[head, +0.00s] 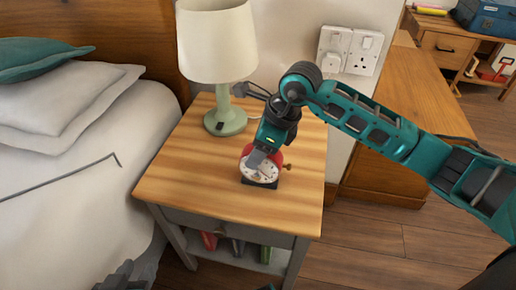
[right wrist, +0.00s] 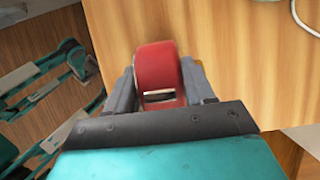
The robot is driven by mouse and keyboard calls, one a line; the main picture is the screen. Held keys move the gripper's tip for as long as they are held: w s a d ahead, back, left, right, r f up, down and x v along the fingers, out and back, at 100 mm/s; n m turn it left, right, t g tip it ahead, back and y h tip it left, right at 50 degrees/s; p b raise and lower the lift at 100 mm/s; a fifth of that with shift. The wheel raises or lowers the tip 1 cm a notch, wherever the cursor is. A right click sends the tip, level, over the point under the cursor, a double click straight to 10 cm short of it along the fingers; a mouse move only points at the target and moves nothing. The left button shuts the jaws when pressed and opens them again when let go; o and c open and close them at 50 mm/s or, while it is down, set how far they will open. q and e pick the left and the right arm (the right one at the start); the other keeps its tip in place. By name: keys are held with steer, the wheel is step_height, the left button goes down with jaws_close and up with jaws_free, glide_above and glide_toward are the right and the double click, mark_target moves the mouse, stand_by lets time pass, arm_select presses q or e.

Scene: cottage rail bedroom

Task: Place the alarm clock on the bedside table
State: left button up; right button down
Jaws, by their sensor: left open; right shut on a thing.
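The alarm clock (head: 260,172) has a red body, a white face and a dark base. It is upright over the middle of the bedside table (head: 180,170), at or very close to the wooden top; I cannot tell if its base touches. My right gripper (head: 264,156) reaches down from above and is shut on the clock. In the right wrist view the red clock body (right wrist: 157,75) sits between the two grey fingers. My left gripper (head: 126,274) shows only in part at the bottom edge, low beside the bed, open and away from the clock.
A green lamp (head: 225,118) with a cream shade stands at the table's back left, its cable behind the right gripper. The bed (head: 60,190) is to the left. The table's front and right areas are clear. Several items lie on the lower shelf (head: 240,258).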

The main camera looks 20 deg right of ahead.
arm_select(q)
steer(key=shift+f, duration=0.1)
steer(key=shift+f, duration=0.1)
arm_select(e)
steer(key=shift+c, duration=2)
jaws_free()
steer(key=shift+f, duration=0.1)
steer(key=shift+r, duration=0.35)
arm_select(q)
steer(key=p, duration=0.1)
steer(key=a+r+p, duration=0.1)
steer(key=p, duration=0.1)
steer(key=shift+s+r+y, duration=0.15)
steer(key=shift+s+y, duration=0.1)
steer(key=shift+y, duration=0.05)
arm_select(e)
steer(key=v, duration=1.1)
steer(key=shift+r, duration=0.3)
arm_select(q)
steer(key=shift+s, duration=0.1)
arm_select(e)
steer(key=shift+s+d, duration=0.1)
steer(key=shift+s, duration=0.05)
